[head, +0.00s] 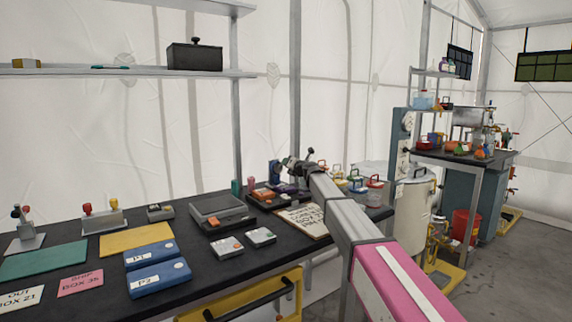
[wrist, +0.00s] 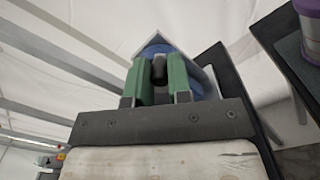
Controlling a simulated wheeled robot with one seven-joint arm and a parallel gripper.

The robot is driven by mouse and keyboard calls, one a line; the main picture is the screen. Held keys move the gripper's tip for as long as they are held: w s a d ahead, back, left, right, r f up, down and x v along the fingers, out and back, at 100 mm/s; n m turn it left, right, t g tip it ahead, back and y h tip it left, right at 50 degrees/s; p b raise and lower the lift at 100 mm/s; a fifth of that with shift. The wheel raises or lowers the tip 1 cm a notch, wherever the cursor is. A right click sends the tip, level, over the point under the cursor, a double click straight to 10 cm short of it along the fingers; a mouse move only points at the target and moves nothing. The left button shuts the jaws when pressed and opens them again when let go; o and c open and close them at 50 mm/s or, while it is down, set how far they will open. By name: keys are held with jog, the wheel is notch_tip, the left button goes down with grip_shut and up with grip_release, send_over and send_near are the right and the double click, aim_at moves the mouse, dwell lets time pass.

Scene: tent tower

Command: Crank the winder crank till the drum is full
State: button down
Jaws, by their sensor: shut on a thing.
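My gripper (wrist: 160,62) shows in the wrist view with two green fingers shut on a dark, rounded crank handle (wrist: 160,72). Behind the fingers is a blue body (wrist: 206,80), seemingly the winder, mostly covered by my gripper. In the head view, a small blue part (head: 275,170) shows at the back of the black bench, just left of my gripper (head: 292,166). My arm and gripper hide most of the winder there. The drum and how full it is cannot be made out in either view.
The black bench (head: 80,235) holds a grey tray (head: 222,210), blue boxes (head: 157,278) and a clipboard (head: 304,220) near my arm. Several colourful lidded containers (head: 357,185) stand right of my gripper. A purple-topped thing (wrist: 309,25) is at the wrist view's right edge.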

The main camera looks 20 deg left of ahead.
jog(key=shift+w+d+f+m, duration=0.15)
jog(key=shift+f+m, duration=0.25)
jog(key=shift+m, duration=0.85)
jog(key=shift+w+d+f+m, duration=0.15)
jog(key=shift+f+m, duration=0.2)
jog(key=shift+m, duration=0.95)
jog(key=shift+w+d+f+m, duration=0.15)
jog(key=shift+f+m, duration=0.25)
jog(key=shift+m, duration=0.85)
jog(key=c, duration=1.1)
grip_release()
jog(key=shift+o, duration=0.2)
jog(key=v, duration=1)
jog(key=shift+s+d, duration=0.2)
jog(key=shift+s, duration=0.15)
